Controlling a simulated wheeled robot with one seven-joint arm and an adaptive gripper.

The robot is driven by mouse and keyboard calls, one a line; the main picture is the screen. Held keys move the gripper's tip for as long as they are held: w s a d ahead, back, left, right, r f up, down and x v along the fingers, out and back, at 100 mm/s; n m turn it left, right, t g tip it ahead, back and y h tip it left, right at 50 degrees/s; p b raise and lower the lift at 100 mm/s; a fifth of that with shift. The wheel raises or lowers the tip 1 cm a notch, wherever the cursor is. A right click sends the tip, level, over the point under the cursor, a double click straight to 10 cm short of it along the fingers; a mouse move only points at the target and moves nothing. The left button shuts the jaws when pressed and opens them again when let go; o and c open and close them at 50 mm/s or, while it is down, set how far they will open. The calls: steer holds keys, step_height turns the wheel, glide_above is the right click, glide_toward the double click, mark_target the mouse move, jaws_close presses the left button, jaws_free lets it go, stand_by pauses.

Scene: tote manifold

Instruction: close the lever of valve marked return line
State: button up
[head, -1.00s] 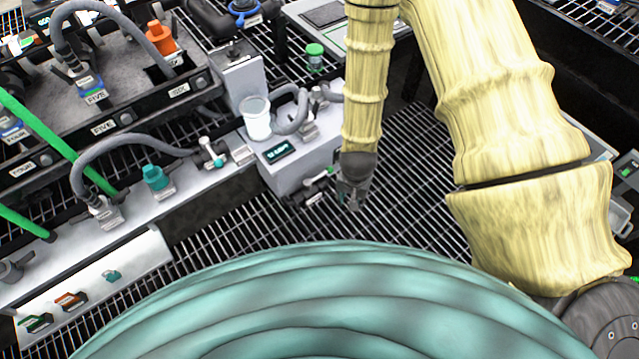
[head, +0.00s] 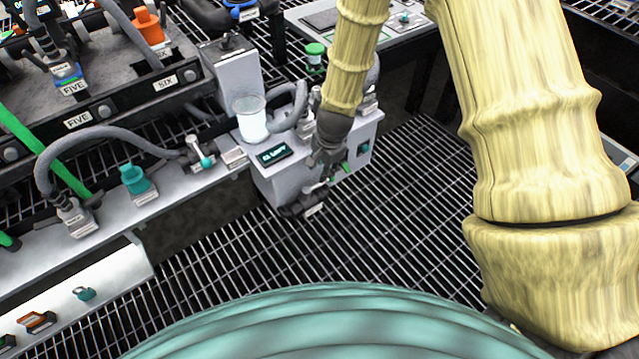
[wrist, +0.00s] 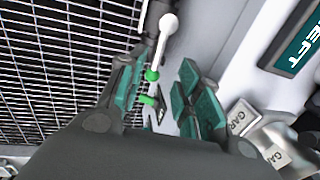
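My gripper (head: 325,165) is at the front of the white unit (head: 277,180), over a small valve with a green-and-white lever (head: 320,187). In the wrist view, my gripper (wrist: 160,88) is open, with teal pads on both fingers. The white, round-knobbed lever (wrist: 163,45) shows between and beyond the fingertips, with green parts at its lower end. I cannot tell whether the fingers touch it. A label (head: 314,210) beside this valve is too small to read, so "return line" cannot be confirmed.
Another valve with a white-and-teal handle (head: 200,157) sits on the ledge to the left. Grey hoses run close by. Open grating (head: 390,240) lies to the right.

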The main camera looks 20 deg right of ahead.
mark_target(319, 184)
steer(key=f, duration=0.2)
steer(key=w+f+b, duration=0.1)
steer(key=f, duration=0.2)
steer(key=f+b, duration=0.1)
steer(key=f, duration=0.2)
steer(key=shift+w+a+f, duration=0.25)
steer(key=shift+a, duration=0.05)
steer(key=shift+c, duration=0.3)
jaws_close()
